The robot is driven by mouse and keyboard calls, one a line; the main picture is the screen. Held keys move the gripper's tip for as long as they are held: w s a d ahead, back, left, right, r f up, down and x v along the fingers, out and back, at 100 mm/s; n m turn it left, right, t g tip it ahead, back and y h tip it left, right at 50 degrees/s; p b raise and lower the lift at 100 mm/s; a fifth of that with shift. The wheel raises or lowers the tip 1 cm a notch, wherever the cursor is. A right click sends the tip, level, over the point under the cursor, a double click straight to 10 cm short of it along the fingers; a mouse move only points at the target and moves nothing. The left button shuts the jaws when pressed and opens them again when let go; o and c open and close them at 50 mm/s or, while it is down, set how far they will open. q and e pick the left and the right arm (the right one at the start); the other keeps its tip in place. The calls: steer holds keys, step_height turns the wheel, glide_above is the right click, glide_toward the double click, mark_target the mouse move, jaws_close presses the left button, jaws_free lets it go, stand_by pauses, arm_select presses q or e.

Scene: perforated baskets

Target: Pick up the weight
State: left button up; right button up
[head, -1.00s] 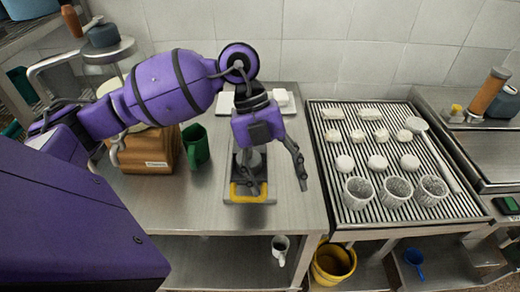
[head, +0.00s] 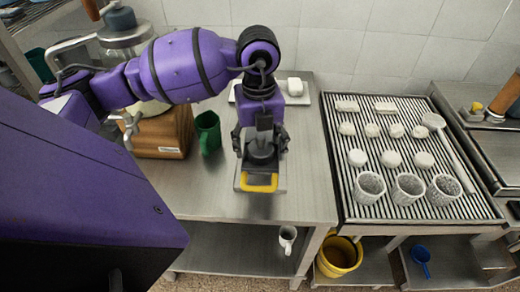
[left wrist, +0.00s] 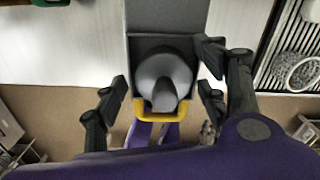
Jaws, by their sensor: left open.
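A dark grey weight (head: 262,152) with a rounded body and a narrow top knob sits on a dark grey tray with a yellow handle (head: 259,182), on the steel table. In the left wrist view the weight (left wrist: 163,80) shows near the middle, just behind the yellow handle (left wrist: 166,115). My left gripper (head: 261,138) is open, with its fingers spread on either side of the weight. In the left wrist view its fingers (left wrist: 160,88) stand left and right of the weight, and I see no clear contact.
A green mug (head: 208,130) and a wooden-based grinder (head: 163,135) stand left of the tray. A slatted rack (head: 345,150) with cups and round pieces is on the right. The table's front (head: 210,200) is clear.

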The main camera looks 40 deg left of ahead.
arm_select(q)
jaws_close()
stand_by(0.4)
steer(key=shift+r, duration=0.1)
